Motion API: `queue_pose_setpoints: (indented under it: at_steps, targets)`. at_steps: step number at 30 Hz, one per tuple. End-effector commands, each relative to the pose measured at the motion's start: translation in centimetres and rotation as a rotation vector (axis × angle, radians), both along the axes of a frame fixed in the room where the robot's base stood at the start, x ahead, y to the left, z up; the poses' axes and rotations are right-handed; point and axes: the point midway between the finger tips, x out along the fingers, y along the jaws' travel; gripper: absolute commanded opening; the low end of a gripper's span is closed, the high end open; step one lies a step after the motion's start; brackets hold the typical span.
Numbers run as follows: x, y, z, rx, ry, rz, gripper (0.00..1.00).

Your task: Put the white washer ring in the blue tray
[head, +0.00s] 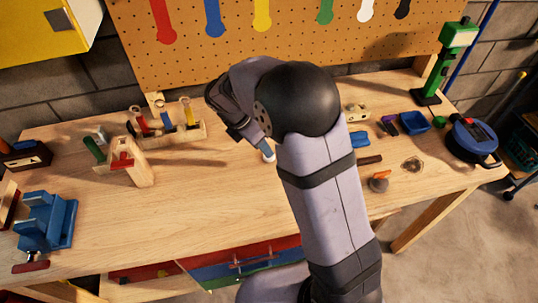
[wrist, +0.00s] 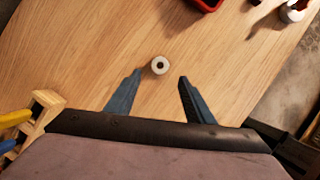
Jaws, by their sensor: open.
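The white washer ring (wrist: 159,65) lies flat on the wooden bench in the wrist view, its dark hole facing up. My gripper (wrist: 160,76) is open, with its two blue fingers on either side and the ring just beyond and between the fingertips. In the head view my gripper (head: 265,150) is low over the middle of the bench, and a bit of the white ring (head: 269,156) shows at its tip. My arm hides much of this area. The blue tray (head: 415,122) sits at the right of the bench and looks empty.
A blue reel (head: 472,140) stands right of the tray. A flat blue item (head: 359,139), a dark bar and an orange-handled item lie right of my arm. A wooden tool rack (head: 178,133) and blue vise (head: 45,222) stand left. The front middle bench is clear.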

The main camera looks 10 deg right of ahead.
Motion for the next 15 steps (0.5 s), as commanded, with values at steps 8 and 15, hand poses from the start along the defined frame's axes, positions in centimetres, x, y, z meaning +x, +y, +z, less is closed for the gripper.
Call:
queue_pose_setpoints:
  at_steps: [8, 15]
  targets:
    - [0.4, -0.1, -0.5, -0.014, 0.009, 0.036, 0.48]
    - [0.7, -0.6, -1.9, -0.012, 0.007, 0.034, 0.48]
